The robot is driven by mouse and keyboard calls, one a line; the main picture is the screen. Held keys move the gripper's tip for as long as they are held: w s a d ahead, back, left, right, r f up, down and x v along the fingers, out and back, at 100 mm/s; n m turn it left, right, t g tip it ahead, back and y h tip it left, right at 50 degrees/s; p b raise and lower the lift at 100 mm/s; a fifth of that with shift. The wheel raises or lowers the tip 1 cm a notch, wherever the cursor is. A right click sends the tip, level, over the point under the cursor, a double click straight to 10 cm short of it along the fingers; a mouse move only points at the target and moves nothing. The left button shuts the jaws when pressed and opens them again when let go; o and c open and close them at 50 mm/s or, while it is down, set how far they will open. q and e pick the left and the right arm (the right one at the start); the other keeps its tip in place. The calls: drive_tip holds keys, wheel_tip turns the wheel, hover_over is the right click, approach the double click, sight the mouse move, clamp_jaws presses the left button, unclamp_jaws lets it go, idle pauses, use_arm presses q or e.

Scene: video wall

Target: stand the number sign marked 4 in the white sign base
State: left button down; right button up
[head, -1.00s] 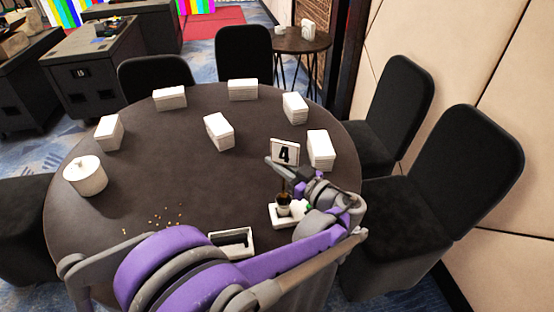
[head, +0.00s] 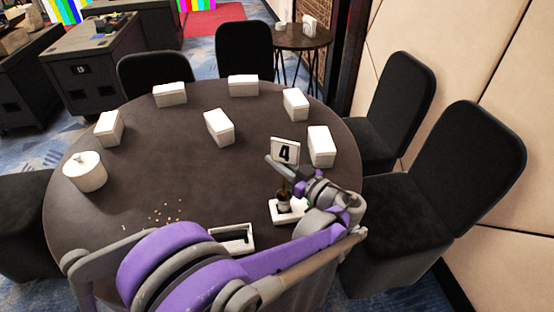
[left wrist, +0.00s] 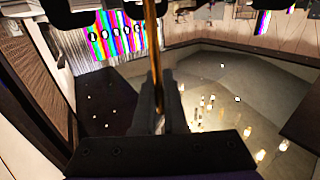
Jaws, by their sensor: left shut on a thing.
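The number sign marked 4 (head: 284,150) is a small white upright plate in the head view, right of the table's middle. My left gripper (head: 281,175) is just below the plate. In the left wrist view the fingers (left wrist: 160,110) are shut on a thin gold-brown stem (left wrist: 153,45). Below the gripper is a white tray-like piece (head: 297,214), perhaps the sign base, with a small dark bottle-like thing (head: 284,202) at it. Whether the stem touches either is unclear; my arm covers part of the white piece. My right gripper is not seen.
A second white open holder (head: 249,239) sits by the front edge, partly behind my arm. Several white boxes (head: 219,127) and a round white pot (head: 84,171) stand on the dark round table (head: 160,155). Crumbs lie front left. Black chairs (head: 470,165) surround it.

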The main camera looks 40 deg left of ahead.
use_arm(q)
drive_tip(key=shift+f+b, duration=1)
drive_tip(key=shift+f, duration=0.8)
drive_tip(key=c, duration=1.4)
unclamp_jaws()
drive_tip(key=shift+f, duration=0.1)
drive_tip(key=o, duration=0.5)
drive_tip(key=shift+d, duration=0.1)
drive_tip(key=s+d, duration=0.1)
drive_tip(key=d, duration=0.9)
drive_tip(key=shift+d+p, duration=0.3)
drive_tip(key=shift+p, duration=0.1)
drive_tip(key=shift+s, duration=0.1)
